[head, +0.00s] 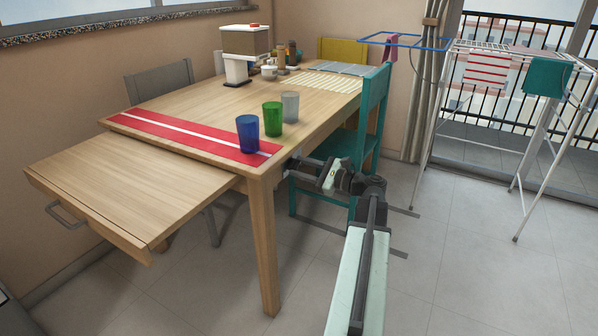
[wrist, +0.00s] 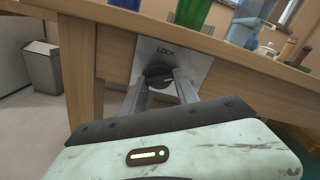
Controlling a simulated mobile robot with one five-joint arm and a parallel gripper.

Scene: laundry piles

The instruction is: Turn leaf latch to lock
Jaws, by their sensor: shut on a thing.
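The leaf latch is a dark round knob (wrist: 158,73) on a pale grey plate (wrist: 196,66) marked LOCK, fixed to the table's side below the top. In the wrist view my gripper (wrist: 158,84) has its two fingers on either side of the knob and is shut on it. The knob's exact turn is hard to read. In the head view my gripper (head: 296,162) reaches the table's side near the front right leg, and the knob is hidden there. The wooden leaf (head: 130,185) extends from the table's near left end, with a grey handle (head: 64,214).
The table (head: 205,105) bears a blue cup (head: 248,134), a green cup (head: 272,118) and a grey cup (head: 290,106) near its right edge. A teal chair (head: 371,115) stands close beyond my gripper. A drying rack (head: 530,140) stands right; floor between is clear.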

